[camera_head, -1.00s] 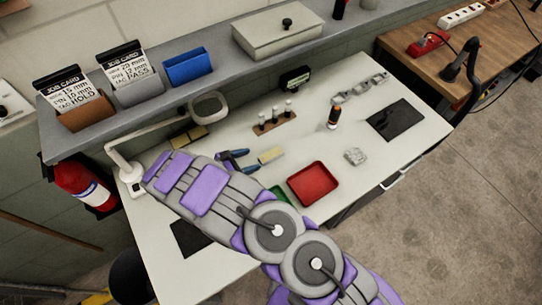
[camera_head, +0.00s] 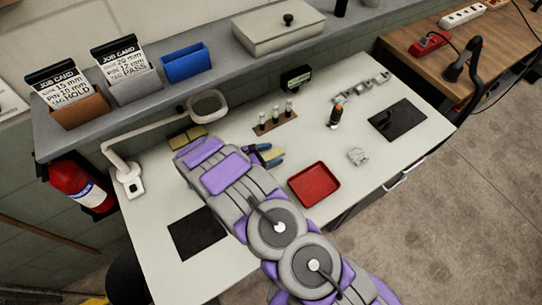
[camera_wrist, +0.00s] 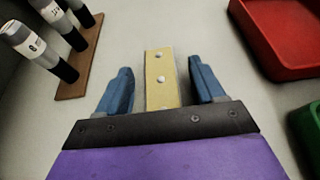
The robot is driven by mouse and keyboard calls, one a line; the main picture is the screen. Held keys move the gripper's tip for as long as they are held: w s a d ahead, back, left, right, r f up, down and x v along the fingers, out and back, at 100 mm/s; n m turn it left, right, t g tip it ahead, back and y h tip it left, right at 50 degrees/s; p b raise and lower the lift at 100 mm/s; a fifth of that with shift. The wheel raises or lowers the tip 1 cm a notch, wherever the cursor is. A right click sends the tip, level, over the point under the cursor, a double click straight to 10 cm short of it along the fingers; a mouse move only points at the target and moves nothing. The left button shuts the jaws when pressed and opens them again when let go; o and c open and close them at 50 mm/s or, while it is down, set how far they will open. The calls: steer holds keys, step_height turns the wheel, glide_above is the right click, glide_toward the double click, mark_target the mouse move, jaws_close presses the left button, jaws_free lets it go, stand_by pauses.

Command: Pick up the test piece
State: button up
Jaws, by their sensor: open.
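The test piece appears to be a yellow strip with light rivet heads (camera_wrist: 160,85). In the wrist view it lies lengthwise between the two blue fingers of my gripper (camera_wrist: 160,78). The fingers are apart, and a gap shows on each side of the strip. Its near end is hidden by the dark gripper body. In the head view my gripper (camera_head: 268,155) is low over the middle of the pale bench (camera_head: 230,275), and the strip is mostly hidden there by the fingers and arm.
A red tray (camera_head: 314,184) sits to the right, with a green tray (camera_wrist: 308,125) near it. A magnifier lamp (camera_head: 126,172) and two yellowish pieces (camera_head: 187,136) are to the left.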

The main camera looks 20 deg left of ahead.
steer(key=c, duration=1.1)
steer(key=shift+r, duration=0.2)
